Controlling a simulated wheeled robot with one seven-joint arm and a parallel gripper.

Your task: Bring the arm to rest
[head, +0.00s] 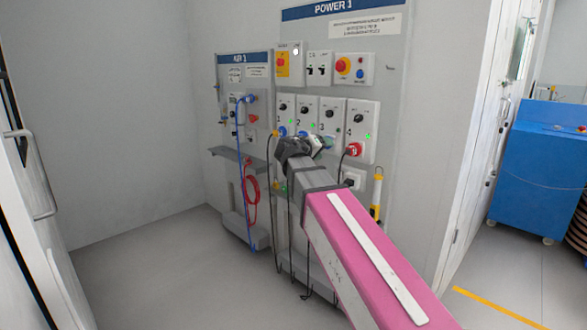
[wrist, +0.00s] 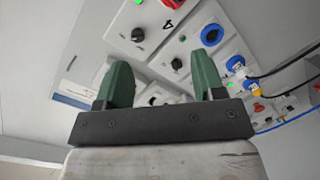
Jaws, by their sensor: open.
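My arm, with a pink link, reaches from the lower right to the POWER 1 board (head: 395,70) in the head view. Its dark end is in front of the row of numbered socket units, below units 2 and 3. The fingertips are hard to make out there. In the wrist view my gripper (wrist: 163,78) shows two green fingers standing wide apart, with nothing held between them. Behind them is the socket unit marked 4 (wrist: 150,20), with a black knob. Whether the gripper touches the board cannot be told.
A red plug (head: 354,149) sits in unit 4, its black cable hanging near my arm. The AIR 1 board (head: 233,72) with blue and red hoses is left. A blue cabinet (head: 540,170) stands right. Floor (head: 150,260) at left is clear.

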